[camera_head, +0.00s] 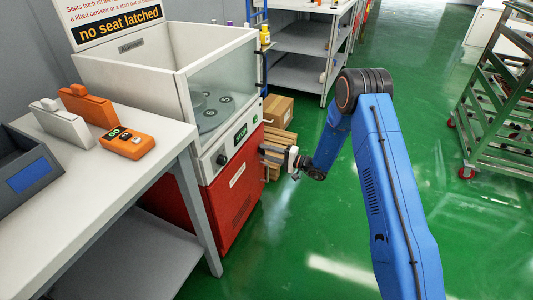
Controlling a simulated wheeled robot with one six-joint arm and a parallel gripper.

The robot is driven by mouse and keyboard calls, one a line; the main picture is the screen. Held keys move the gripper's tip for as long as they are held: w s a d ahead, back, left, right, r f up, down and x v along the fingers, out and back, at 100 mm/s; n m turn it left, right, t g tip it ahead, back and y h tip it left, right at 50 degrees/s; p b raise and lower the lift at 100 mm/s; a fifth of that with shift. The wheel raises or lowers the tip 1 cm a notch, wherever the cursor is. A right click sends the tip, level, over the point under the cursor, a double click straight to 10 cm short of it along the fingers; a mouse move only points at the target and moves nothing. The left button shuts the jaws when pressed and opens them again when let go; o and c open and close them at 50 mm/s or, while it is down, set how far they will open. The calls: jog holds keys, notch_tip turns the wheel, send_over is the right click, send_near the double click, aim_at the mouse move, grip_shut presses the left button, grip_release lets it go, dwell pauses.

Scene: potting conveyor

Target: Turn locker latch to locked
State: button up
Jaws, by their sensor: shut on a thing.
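A white-topped machine (190,88) with a clear front pane and a red lower cabinet (233,198) stands left of centre. A black knob (221,160) and a small green display (241,135) are on its front panel. My gripper (266,153) is at the right edge of this machine, near where the white panel meets the red cabinet. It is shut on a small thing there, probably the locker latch. The latch itself is too small and covered to make out, and I cannot tell which way it is turned.
A white table (85,170) holds an orange device (127,144), a white block and a dark bin. Cardboard boxes (279,108) and pallets sit behind my gripper. Grey shelves (300,38) stand at the back, a green rack (500,110) at right. The green floor between is clear.

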jog(key=o, duration=1.1)
jog(key=shift+c, duration=0.2)
jog(key=v, duration=1.7)
jog(key=shift+d, duration=0.15)
jog(key=shift+s, duration=0.1)
jog(key=shift+r, duration=0.1)
